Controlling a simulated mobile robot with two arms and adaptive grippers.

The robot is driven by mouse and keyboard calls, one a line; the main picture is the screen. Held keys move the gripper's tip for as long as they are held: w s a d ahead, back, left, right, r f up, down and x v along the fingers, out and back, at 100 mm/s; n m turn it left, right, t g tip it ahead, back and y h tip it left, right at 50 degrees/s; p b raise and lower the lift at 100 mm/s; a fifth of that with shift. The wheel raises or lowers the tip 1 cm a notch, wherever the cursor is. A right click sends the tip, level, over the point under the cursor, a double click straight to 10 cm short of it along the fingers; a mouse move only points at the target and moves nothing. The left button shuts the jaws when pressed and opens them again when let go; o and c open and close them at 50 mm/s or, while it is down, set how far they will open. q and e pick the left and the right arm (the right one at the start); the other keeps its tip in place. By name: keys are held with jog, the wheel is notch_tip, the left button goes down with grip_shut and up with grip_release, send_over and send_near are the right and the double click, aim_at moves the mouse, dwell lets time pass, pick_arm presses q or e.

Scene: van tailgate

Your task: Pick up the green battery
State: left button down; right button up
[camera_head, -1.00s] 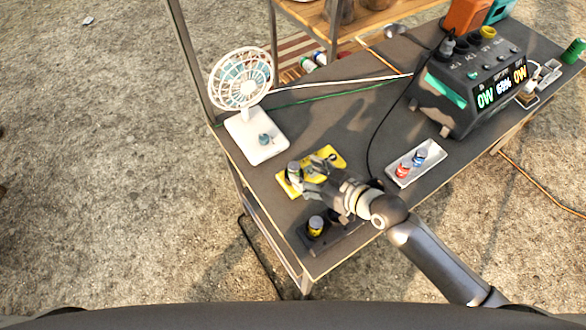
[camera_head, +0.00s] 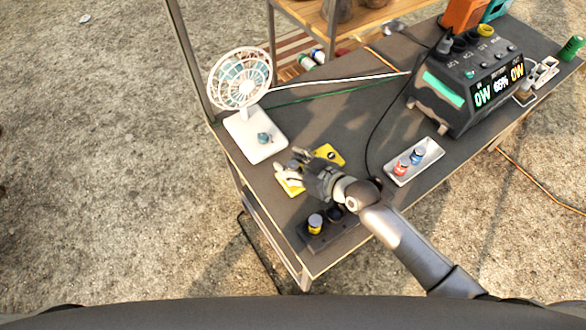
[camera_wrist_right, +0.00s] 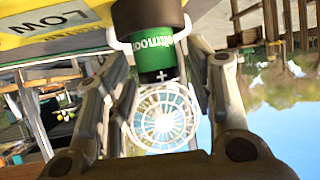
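The green battery (camera_wrist_right: 150,56) shows in the right wrist view with its plus end pointing down in the picture and its dark part at the top. It is beside the yellow tester (camera_wrist_right: 65,40) marked LOW, with a pale clip-like part around it. My right gripper (camera_wrist_right: 160,85) has one finger on each side of the battery, apparently with small gaps, so it looks open. In the head view my right gripper (camera_head: 299,166) is over the yellow tester (camera_head: 331,155) and mostly hides the battery. My left gripper is not in view.
A white fan (camera_head: 258,138) stands at the left. A white tray (camera_head: 428,160) holds a red and a blue battery. A power station (camera_head: 460,95) is at the right; a green cylinder (camera_head: 571,48) stands beyond.

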jog(key=c, duration=0.9)
grip_shut()
jog(key=shift+r, duration=0.15)
